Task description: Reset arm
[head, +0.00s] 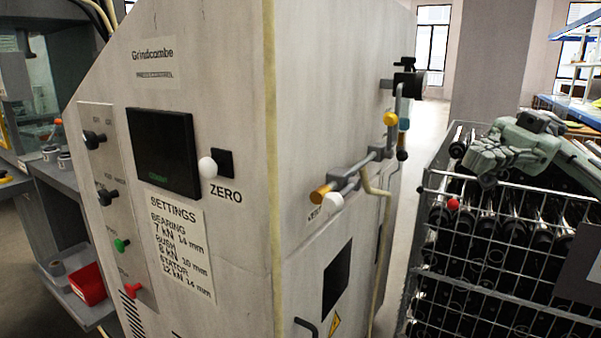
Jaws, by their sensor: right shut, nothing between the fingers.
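My right gripper (484,164) is grey and reaches in from the right side of the head view. It is shut and empty, above the top of a wire cage (497,283) packed with dark tubes (490,240). I cannot tell whether it touches the cage or the tubes. Its arm hides part of the cage's far side. My left gripper is not in view.
A large pale machine (300,105) fills the middle, with a dark screen (163,152) and a settings label (180,240). Levers with coloured knobs stick out of its right side towards the cage. A red bin (88,284) sits at lower left. A narrow floor gap separates machine and cage.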

